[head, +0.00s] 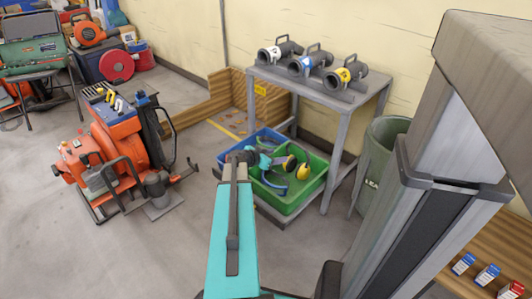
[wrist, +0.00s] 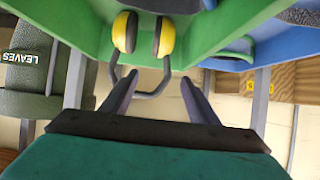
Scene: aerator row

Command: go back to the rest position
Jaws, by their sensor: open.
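My gripper (head: 243,157) is at the end of my teal arm, over the crates on the lower shelf of the grey stand (head: 345,112). In the wrist view my gripper (wrist: 160,78) has its two fingers apart, with nothing held. Yellow ear defenders (wrist: 125,32) with a grey headband show beyond the fingertips. The headband appears between and behind the fingers; I cannot tell how far off it is. In the head view the ear defenders (head: 303,171) lie in the green crate (head: 318,182). My arm hides part of the blue crate (head: 229,150).
Three labelled grey blowers (head: 300,66) stand on the stand's top. A green leaves bin (head: 378,150) is at its right. An orange machine (head: 118,135) stands at left on open floor. Small boxes (head: 487,274) sit on a wooden surface at lower right.

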